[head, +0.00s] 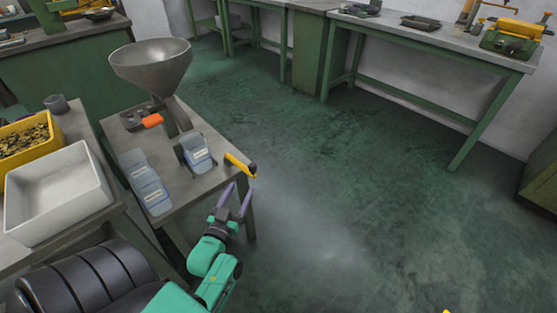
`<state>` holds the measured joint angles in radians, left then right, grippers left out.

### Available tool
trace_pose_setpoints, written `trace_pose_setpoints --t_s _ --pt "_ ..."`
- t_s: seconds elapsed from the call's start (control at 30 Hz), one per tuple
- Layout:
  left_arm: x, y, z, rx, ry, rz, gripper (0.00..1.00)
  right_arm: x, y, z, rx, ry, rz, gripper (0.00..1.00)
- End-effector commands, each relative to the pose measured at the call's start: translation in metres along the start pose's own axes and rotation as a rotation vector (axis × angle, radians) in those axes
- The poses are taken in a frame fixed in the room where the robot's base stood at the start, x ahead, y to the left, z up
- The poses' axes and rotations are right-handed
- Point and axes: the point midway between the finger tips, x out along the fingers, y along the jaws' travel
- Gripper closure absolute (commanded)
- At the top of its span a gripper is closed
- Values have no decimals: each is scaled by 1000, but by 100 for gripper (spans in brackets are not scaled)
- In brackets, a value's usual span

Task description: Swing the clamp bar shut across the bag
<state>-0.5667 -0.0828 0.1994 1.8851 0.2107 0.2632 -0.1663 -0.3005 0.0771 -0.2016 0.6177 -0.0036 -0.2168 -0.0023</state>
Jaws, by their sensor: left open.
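The clamp bar (238,164) has a yellow handle with a dark end. It sticks out over the right edge of the small grey table, beside the bag. The bag (198,155), pale blue with a white label, stands in a dark holder at the table's right side, near the funnel's stand. My left gripper (236,190) has two purple fingers spread apart and empty. It is just below the handle in the picture, past the table's edge; I cannot tell whether it touches the handle. My right gripper is out of view.
A metal funnel (152,68) rises above the small table (190,197). Several blue bags (145,183) lie at its left, and an orange-handled tool (150,121) lies behind. A white bin (60,195) and yellow bin (30,145) stand on the left bench. The floor at right is clear.

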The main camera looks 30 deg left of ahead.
Motion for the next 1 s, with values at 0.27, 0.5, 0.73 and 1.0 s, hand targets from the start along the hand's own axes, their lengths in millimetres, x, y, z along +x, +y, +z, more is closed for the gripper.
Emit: trace_pose_setpoints --t_s 0.27,0.5,0.73,1.0 --pt "60 1 0 -1 4 1 35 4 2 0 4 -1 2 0" --pt "121 1 1 -1 1 2 35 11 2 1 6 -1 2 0" --pt "143 1 2 0 -3 2 35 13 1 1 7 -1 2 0" --pt "142 1 1 0 -3 2 62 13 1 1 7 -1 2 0"
